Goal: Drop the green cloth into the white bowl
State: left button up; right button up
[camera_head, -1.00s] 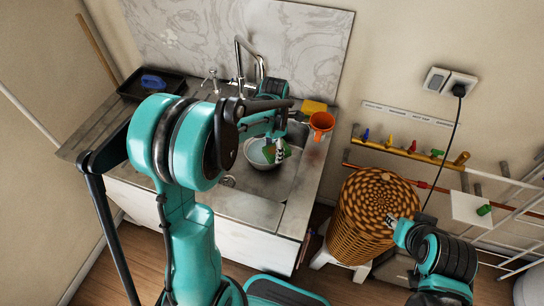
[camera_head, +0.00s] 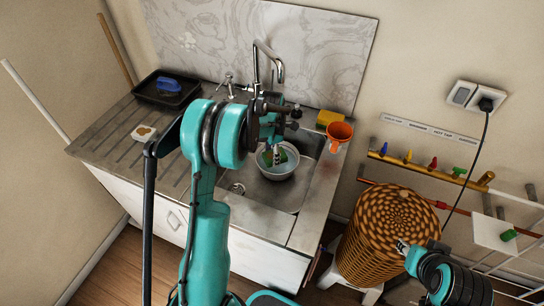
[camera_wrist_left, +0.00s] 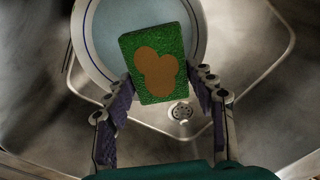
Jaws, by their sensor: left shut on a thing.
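The green cloth (camera_wrist_left: 136,52), a flat rectangle with a brown blotch, is between the fingers of my left gripper (camera_wrist_left: 166,84), which is shut on it. In the wrist view it overlaps the near rim of the white bowl (camera_wrist_left: 86,52). In the head view the bowl (camera_head: 278,176) stands in the sink, with my left gripper (camera_head: 277,155) and the cloth (camera_head: 267,157) over it. The exact gap between cloth and bowl cannot be told. My right gripper (camera_head: 402,247) is in front of the woven basket; its finger opening is unclear.
The metal sink (camera_head: 262,195) has a tall faucet (camera_head: 268,62) behind the bowl. A yellow sponge (camera_head: 329,118) and an orange cup (camera_head: 339,136) stand on its right rim. A black tray (camera_head: 167,90) holds a blue item. The woven basket (camera_head: 385,235) stands at right.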

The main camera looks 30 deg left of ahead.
pick_arm(q)
jog(key=shift+r, duration=0.15)
jog(key=shift+f+b, duration=0.45)
jog(key=shift+f, duration=0.2)
jog(key=o, duration=1.2)
jog(key=shift+c, duration=0.2)
